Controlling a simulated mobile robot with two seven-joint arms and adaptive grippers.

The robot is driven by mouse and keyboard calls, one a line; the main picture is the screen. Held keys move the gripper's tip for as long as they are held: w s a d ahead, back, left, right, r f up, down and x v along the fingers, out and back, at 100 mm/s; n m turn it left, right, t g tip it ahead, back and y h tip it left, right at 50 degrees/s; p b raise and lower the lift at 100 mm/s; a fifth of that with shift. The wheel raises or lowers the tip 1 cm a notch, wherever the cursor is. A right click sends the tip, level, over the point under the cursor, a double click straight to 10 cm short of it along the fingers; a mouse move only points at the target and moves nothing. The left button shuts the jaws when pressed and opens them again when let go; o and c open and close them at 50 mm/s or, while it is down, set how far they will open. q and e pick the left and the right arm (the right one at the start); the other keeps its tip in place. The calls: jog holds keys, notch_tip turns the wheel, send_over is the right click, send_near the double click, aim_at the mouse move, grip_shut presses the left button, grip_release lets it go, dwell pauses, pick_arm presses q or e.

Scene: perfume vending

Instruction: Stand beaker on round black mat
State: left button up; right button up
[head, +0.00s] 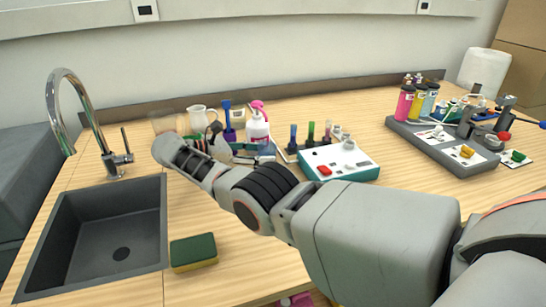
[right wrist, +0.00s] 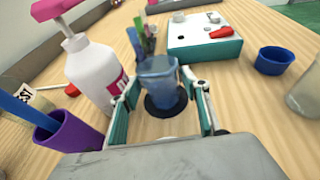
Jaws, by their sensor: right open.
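The clear blue beaker (right wrist: 158,80) shows in the right wrist view, upright with its base over the round black mat (right wrist: 155,112). It appears to stand on the mat, whose dark rim shows around its base. My right gripper (right wrist: 164,90) is open, with one finger on each side of the beaker and gaps between. In the head view my right gripper (head: 208,146) reaches to the back of the counter, and my arm hides the beaker and mat. My left gripper is not in view.
A white pump bottle (right wrist: 92,72) with a pink top and a purple cup (right wrist: 70,145) stand close on the left. A teal-and-white device (right wrist: 205,38) is behind, and a blue cup (right wrist: 273,60) is at right. A sink (head: 100,235) and a sponge (head: 194,252) lie nearer.

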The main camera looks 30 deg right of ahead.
aim_at(258, 153)
jog(key=b+v, duration=0.1)
jog(key=v, duration=0.2)
jog(key=shift+a+f, duration=0.1)
jog(key=shift+a, duration=0.2)
jog(key=shift+a+r, duration=0.25)
